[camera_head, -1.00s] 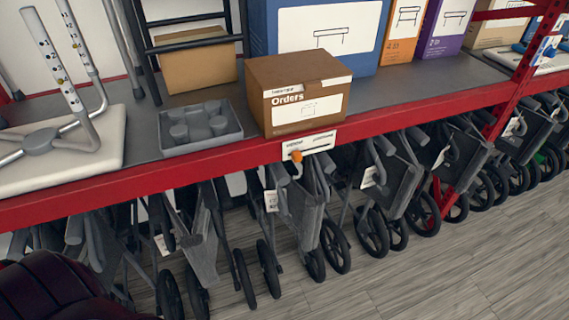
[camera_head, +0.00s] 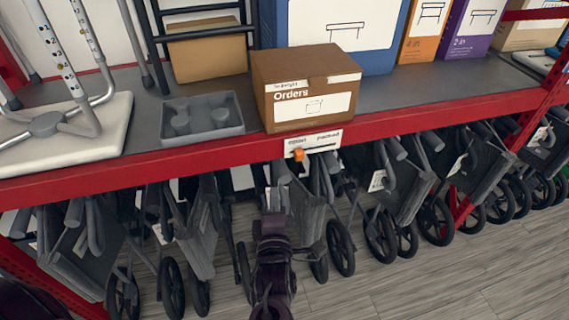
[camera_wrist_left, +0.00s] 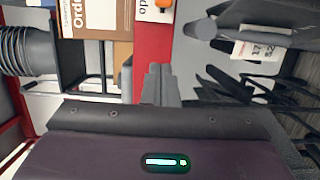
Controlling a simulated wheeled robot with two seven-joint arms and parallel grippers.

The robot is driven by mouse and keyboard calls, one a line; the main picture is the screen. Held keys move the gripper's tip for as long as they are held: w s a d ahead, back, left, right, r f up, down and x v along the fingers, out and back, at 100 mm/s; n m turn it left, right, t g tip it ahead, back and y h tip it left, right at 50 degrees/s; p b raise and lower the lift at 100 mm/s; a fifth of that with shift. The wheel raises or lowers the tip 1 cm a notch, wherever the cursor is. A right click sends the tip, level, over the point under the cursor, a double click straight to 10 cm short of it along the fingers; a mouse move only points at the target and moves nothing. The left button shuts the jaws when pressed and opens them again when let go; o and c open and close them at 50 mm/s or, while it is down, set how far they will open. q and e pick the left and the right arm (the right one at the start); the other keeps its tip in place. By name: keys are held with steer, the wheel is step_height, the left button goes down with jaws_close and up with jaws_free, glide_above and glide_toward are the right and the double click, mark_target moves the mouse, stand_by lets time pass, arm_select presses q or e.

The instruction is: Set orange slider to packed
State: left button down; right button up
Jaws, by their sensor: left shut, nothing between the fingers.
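The orange slider (camera_head: 298,155) is a small orange knob on a white label plate (camera_head: 313,141) on the red shelf edge, below the Orders box. It sits at the left end of a dark slot that runs to the right. The words above the slot are too small to read surely. My left gripper (camera_head: 277,190) is shut and empty, below and slightly left of the knob, apart from it. In the left wrist view the shut fingers (camera_wrist_left: 158,82) point toward the plate, and the orange slider (camera_wrist_left: 164,4) shows at the top edge. My right gripper is not in view.
The brown Orders box (camera_head: 307,88) stands on the shelf above the plate, with a grey tray (camera_head: 202,119) to its left. The red shelf beam (camera_head: 225,154) runs across.

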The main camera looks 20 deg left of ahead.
mark_target(299, 155)
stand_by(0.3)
arm_select(q)
steer(key=p+x, duration=0.3)
steer(key=x, duration=0.7)
steer(key=shift+w+a+r+p, duration=0.1)
steer(key=shift+w+r+p, duration=0.1)
steer(key=shift+p, duration=0.1)
steer(key=shift+w+d+f+p, duration=0.1)
steer(key=shift+w+d+p, duration=0.2)
steer(key=shift+d, duration=0.25)
steer(key=shift+w+d+f+p, duration=0.15)
steer(key=shift+w+d, duration=0.15)
steer(key=shift+d, duration=0.25)
steer(key=shift+w+d+r, duration=0.1)
steer(key=shift+w+d, duration=0.05)
steer(key=shift+d, duration=0.2)
steer(key=shift+w+d, duration=0.2)
steer(key=shift+d, duration=0.1)
